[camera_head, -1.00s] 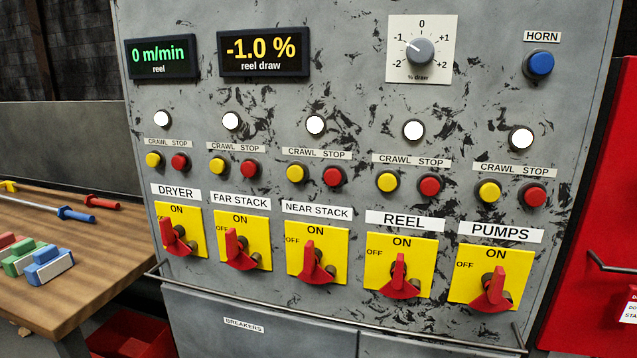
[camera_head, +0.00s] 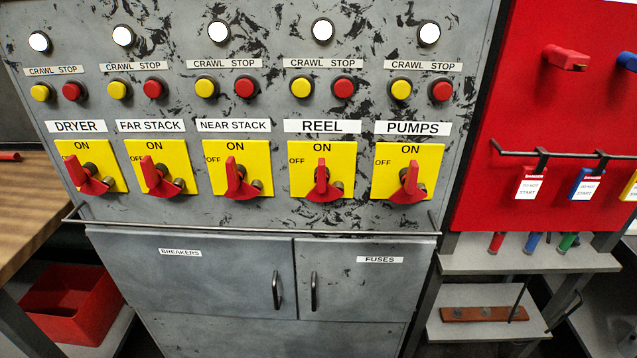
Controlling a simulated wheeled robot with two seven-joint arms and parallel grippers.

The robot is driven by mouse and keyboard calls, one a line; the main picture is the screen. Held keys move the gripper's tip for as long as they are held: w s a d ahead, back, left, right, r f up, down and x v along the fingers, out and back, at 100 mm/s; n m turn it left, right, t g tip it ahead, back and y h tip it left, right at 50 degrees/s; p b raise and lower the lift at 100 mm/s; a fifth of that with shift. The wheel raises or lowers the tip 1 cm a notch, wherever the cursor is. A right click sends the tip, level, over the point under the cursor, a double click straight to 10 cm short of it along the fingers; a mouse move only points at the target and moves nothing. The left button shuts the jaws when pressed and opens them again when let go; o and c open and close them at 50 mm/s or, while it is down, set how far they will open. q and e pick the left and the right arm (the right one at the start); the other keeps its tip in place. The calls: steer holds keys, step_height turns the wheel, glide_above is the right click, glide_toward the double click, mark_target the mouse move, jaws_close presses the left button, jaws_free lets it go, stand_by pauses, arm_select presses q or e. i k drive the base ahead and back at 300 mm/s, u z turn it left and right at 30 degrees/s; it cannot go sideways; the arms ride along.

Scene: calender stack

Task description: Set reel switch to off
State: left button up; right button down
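The reel switch (camera_head: 321,182) is a red rotary handle on a yellow plate (camera_head: 343,153) under the REEL label (camera_head: 322,127). Its handle stands upright, toward the ON mark at the top of the plate; the OFF mark is at the plate's upper left. Neither of my grippers shows in the head view.
Similar red switches flank it: near stack (camera_head: 235,180) to the left and pumps (camera_head: 410,182) to the right. A thin rail (camera_head: 250,231) runs below the switches, above the cabinet doors (camera_head: 205,275). A red board (camera_head: 540,110) with hanging tags stands at right.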

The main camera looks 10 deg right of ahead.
mark_target(324, 192)
steer(key=u, duration=2.1)
steer(key=i, duration=1.45)
steer(key=z, duration=2.8)
